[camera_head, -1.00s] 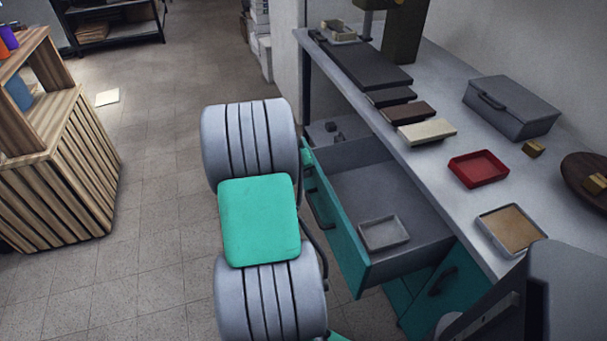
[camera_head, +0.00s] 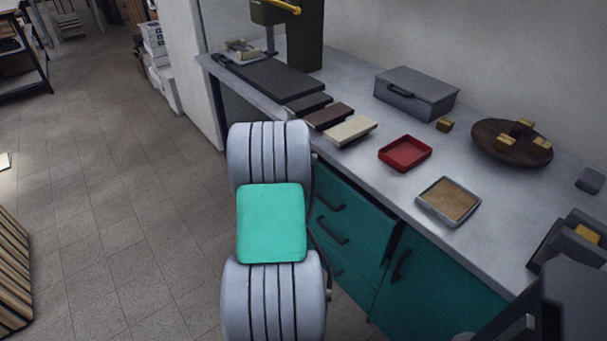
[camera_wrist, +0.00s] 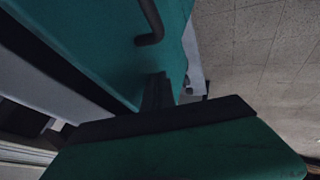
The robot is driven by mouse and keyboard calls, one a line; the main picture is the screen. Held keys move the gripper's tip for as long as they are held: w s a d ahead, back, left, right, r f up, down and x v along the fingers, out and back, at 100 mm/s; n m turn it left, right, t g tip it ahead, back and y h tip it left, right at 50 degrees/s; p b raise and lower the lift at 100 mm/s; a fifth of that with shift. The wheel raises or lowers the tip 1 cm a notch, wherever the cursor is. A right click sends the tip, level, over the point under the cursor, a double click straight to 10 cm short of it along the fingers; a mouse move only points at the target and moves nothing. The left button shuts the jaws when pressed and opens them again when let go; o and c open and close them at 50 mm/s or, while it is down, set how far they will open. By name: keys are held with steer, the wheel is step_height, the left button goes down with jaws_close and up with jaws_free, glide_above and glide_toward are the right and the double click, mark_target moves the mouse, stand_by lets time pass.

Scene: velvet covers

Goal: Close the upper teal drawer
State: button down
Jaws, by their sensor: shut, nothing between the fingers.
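The upper teal drawer (camera_head: 357,207) is under the grey worktop in the head view. Its front is close to the cabinet, with a narrow dark gap at its right edge, so I cannot tell that it is fully flush. The inside is no longer visible from above. In the wrist view a teal front (camera_wrist: 100,45) with a dark bar handle (camera_wrist: 150,22) fills the upper left, with a dark band along its edge. My gripper (camera_wrist: 158,92) is shut and empty, close to that front; contact is unclear. In the head view my arm hides the gripper.
The worktop (camera_head: 385,195) above holds a red tray (camera_head: 405,153), a tan-filled tray (camera_head: 448,200), a grey case (camera_head: 415,93) and a round dark board (camera_head: 500,145). A teal cabinet door (camera_head: 430,275) is right of the drawers.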

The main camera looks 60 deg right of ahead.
steer(key=shift+s+d, duration=0.2)
steer(key=shift+d, duration=0.2)
